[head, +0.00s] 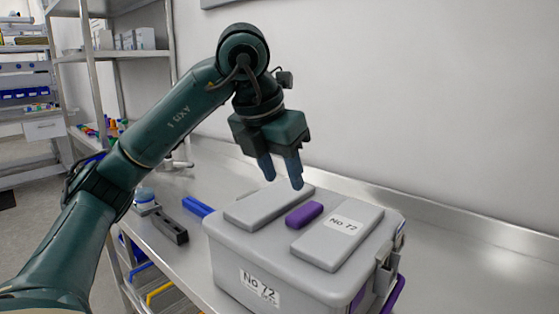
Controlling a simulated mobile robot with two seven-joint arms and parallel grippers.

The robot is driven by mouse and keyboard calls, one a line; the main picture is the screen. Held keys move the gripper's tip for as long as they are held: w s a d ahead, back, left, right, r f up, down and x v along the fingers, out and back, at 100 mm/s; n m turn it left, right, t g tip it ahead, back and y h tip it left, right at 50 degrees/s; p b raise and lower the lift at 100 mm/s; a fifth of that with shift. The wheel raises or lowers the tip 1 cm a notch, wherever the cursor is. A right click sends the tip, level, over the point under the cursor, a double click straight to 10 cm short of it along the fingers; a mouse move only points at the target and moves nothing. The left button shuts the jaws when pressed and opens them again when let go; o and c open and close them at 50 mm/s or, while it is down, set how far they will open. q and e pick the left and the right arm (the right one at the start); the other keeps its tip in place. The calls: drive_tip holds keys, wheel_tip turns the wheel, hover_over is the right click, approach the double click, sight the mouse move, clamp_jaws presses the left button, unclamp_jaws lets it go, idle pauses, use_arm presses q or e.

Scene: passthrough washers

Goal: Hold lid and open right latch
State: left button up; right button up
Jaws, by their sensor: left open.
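A grey box (235,262) labelled No 72 stands on the metal bench. Its lid (283,236) lies flat on top, with two raised grey panels and a purple handle piece (304,215) between them. A grey latch (386,266) shows on the box's right side, with purple parts beside and below it; whether it is fastened I cannot tell. My left gripper (282,182) is open and empty, pointing down above the back part of the lid. Its fingertips seem just above the lid; contact is not clear. My right gripper is not in view.
The metal bench (458,262) is clear to the right of the box, up to the wall. On the left are a dark grey block (170,227), a blue piece (197,206) and a small white-and-blue container (145,200). Metal shelving stands behind at left.

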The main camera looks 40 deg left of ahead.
sight(296, 216)
use_arm(q)
drive_tip(key=x, duration=0.9)
drive_tip(key=shift+w+f+b, duration=0.1)
drive_tip(key=shift+f+b, duration=0.15)
drive_tip(key=shift+b, duration=0.1)
clamp_jaws()
